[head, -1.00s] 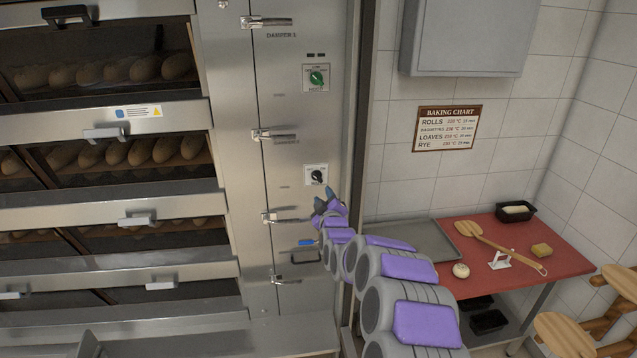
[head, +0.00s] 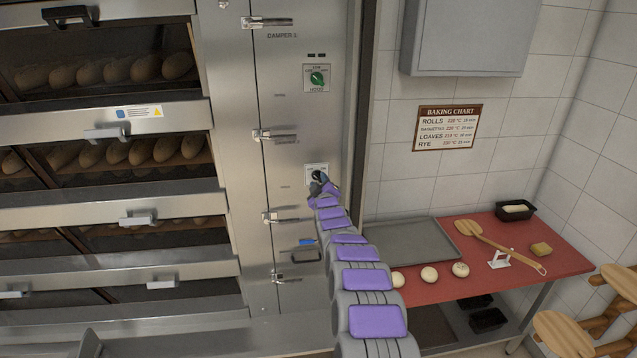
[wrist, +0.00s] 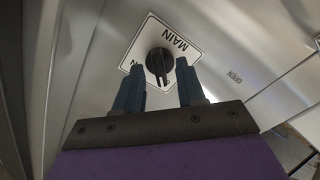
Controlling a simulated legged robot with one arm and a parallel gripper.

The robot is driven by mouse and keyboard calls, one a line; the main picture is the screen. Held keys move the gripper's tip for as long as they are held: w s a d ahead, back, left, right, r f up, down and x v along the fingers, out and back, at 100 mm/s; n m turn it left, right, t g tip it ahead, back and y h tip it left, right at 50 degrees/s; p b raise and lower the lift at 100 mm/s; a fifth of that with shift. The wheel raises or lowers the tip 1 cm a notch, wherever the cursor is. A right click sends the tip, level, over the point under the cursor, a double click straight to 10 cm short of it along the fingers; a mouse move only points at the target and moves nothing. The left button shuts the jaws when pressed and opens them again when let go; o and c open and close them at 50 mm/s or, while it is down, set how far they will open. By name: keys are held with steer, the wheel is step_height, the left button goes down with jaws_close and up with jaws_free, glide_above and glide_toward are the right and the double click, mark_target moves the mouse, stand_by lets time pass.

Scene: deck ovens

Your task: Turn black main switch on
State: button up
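The black main switch (wrist: 159,63) is a round knob with a raised grip on a white plate (wrist: 181,36) marked MAIN. In the head view the switch (head: 317,175) sits on the steel control panel, below the green switch, partly covered by my gripper (head: 316,187). In the wrist view my gripper (wrist: 160,84) is open, its two dark fingers apart. The knob shows between and just beyond the fingertips. I cannot tell whether a finger touches it.
A green switch (head: 317,78) sits higher on the same panel. Latch handles (head: 275,135) stick out along the panel's left side. Deck ovens with loaves (head: 130,152) are at left. A red table (head: 440,286) with a grey tray (head: 428,243) stands at right.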

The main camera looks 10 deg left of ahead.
steer(key=shift+w+a, duration=0.1)
steer(key=shift+w, duration=0.35)
steer(key=shift+f, duration=0.1)
jaws_close()
steer(key=shift+a, duration=0.1)
